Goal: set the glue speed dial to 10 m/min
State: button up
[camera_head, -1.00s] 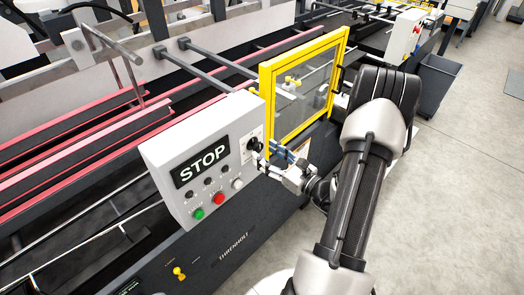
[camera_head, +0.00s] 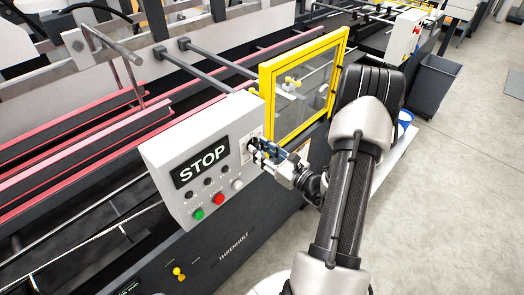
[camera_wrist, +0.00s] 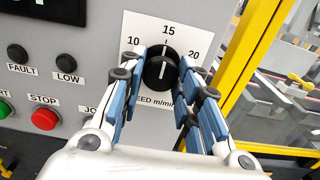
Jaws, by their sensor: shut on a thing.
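The glue speed dial (camera_wrist: 161,72) is a round black knob with a white pointer line, on a white scale plate (camera_wrist: 185,22) marked 10, 15 and 20. In the wrist view its pointer stands nearly upright, close to the 15 mark. My gripper (camera_wrist: 160,78) has its blue-padded fingers on both sides of the knob and is shut on it. In the head view my gripper (camera_head: 256,150) is at the right part of the control panel (camera_head: 165,160) and covers most of the dial.
A STOP display (camera_head: 202,164) and several buttons, among them a red one (camera_head: 218,199) and a green one (camera_head: 198,214), lie left of the dial. A yellow-framed guard door (camera_head: 265,95) stands close on the right. Open floor (camera_head: 470,190) lies further right.

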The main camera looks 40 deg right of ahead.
jog(key=c, duration=0.4)
jog(key=shift+o, duration=0.2)
jog(key=shift+f+n+b, duration=0.1)
jog(key=shift+n+b, duration=0.3)
jog(key=n+b, duration=1.1)
jog(key=b, duration=0.2)
jog(key=o, duration=1.1)
jog(key=shift+d, duration=0.1)
